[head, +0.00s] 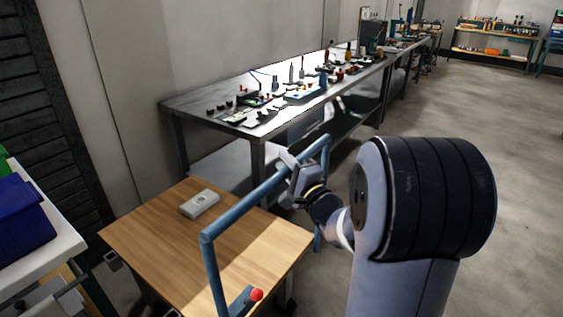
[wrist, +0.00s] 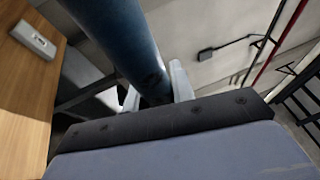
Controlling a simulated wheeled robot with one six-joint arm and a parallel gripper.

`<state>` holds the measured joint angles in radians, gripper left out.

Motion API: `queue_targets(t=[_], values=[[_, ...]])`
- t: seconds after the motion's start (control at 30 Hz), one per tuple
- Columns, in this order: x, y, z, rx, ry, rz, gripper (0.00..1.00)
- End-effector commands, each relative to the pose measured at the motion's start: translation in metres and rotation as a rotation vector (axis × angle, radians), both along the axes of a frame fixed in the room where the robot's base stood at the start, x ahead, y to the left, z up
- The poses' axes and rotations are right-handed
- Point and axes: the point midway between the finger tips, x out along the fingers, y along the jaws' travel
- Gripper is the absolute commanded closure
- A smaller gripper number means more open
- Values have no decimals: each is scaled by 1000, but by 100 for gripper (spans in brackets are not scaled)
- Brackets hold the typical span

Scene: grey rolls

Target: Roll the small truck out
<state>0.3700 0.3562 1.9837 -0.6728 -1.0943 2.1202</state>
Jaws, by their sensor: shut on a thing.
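The small truck has a flat wooden top (head: 165,240) and a blue tubular handle (head: 240,208) that rises over its right side. My gripper (head: 293,170) is shut on the top bar of this handle, near its far end. In the wrist view the blue bar (wrist: 118,35) runs between the two pale fingers of my gripper (wrist: 156,90). A red knob (head: 257,295) shows low by the handle's near post. The truck's wheels are mostly hidden.
A small pale box (head: 200,203) lies on the truck's top. A long metal workbench (head: 185,103) with many tools stands close behind the truck. A white-topped table with a blue bin (head: 22,222) is close at left. Open concrete floor (head: 500,130) lies to the right.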

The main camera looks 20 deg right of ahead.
Motion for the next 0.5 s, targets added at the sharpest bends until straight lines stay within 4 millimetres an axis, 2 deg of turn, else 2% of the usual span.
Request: queue_targets(t=[0.33, 0.37, 0.5], values=[[-1, 0, -3, 0, 5, 1, 100], [-1, 0, -3, 0, 5, 1, 74], [-1, 0, -2, -1, 4, 0, 63]])
